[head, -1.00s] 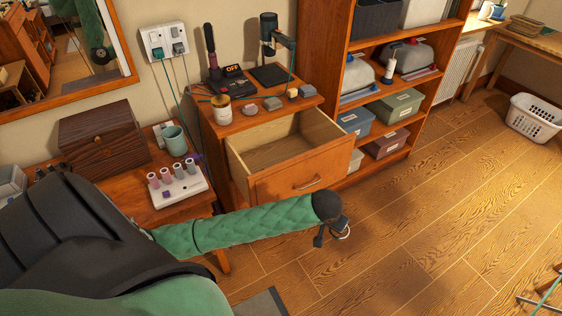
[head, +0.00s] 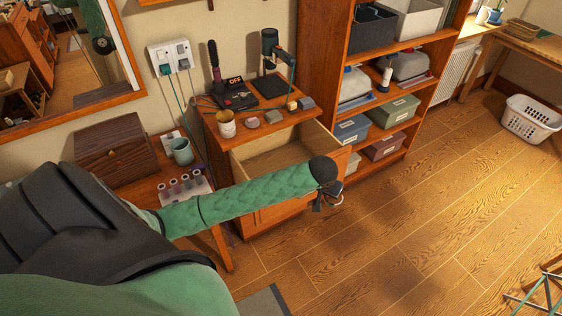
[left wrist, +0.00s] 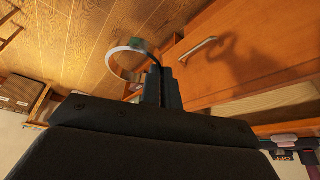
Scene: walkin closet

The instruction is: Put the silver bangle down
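My left gripper (left wrist: 163,88) is shut on the silver bangle (left wrist: 116,62), a shiny ring sticking out beyond the fingertips in the left wrist view. In the head view the left gripper (head: 326,198) is in front of the open drawer's right front corner, with the bangle (head: 336,196) small and partly hidden at its tip. The bangle is in the air, with the wooden floor behind it. The open drawer (head: 240,160) looks empty where I can see inside; my arm covers much of its front. My right gripper is not in view.
A shelf unit (head: 330,60) with boxes is to the right. A side table with a wooden box (head: 115,150) and a mug (head: 183,152) is left.

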